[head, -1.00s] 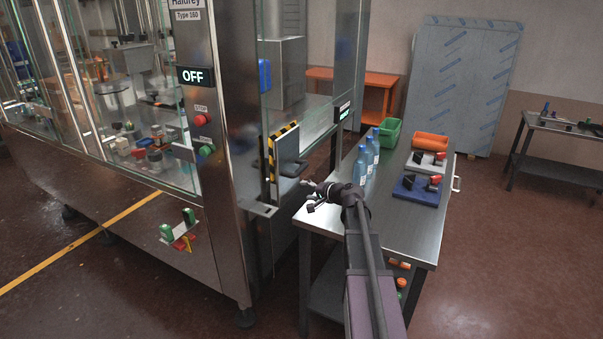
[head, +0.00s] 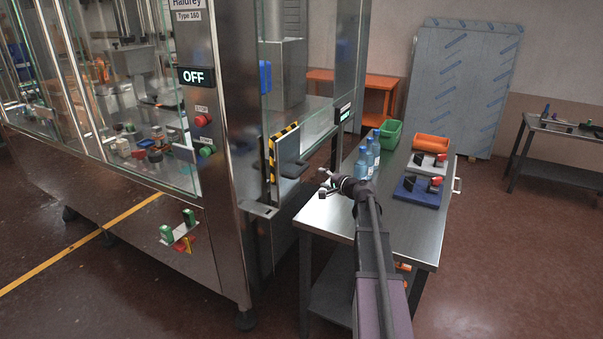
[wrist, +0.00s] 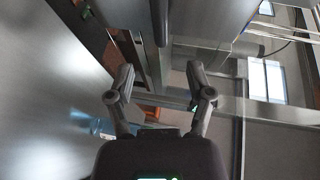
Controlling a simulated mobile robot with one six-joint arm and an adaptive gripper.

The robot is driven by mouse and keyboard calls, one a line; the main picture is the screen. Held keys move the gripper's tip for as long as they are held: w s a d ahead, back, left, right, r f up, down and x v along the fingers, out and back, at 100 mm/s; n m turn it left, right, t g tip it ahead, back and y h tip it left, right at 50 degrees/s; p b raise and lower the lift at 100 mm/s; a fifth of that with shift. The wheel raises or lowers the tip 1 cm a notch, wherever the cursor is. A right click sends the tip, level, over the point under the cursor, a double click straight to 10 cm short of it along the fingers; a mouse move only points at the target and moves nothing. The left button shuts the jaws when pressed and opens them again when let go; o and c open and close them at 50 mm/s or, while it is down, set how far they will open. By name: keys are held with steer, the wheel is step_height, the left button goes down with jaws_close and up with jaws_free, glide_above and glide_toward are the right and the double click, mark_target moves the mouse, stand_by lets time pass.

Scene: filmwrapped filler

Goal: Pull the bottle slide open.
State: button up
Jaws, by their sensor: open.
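The grey plate (head: 287,149) in the side opening of the filling machine, beside a yellow-and-black striped edge (head: 271,158), looks like the bottle slide. A dark block (head: 293,169) sits low on it. My gripper (head: 325,184) is open and empty, above the near left end of the steel table, to the right of the plate and apart from it. In the wrist view my gripper's fingers (wrist: 161,78) are spread with nothing between them. A grey panel (wrist: 205,14) shows beyond them at the top; I cannot tell whether it is the slide.
The steel table (head: 423,225) holds blue bottles (head: 375,150) close behind my wrist, partly hidden. It also bears a green bin (head: 388,134), an orange roll (head: 431,142) and a blue tray (head: 425,198). A metal bracket (head: 259,209) juts from the machine. Its display reads OFF (head: 194,76).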

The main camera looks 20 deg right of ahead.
mark_target(303, 172)
steer(key=b+x, duration=0.2)
steer(key=x, duration=1)
steer(key=shift+w+a, duration=0.1)
steer(key=shift+w, duration=0.15)
jaws_close()
steer(key=shift+a, duration=0.1)
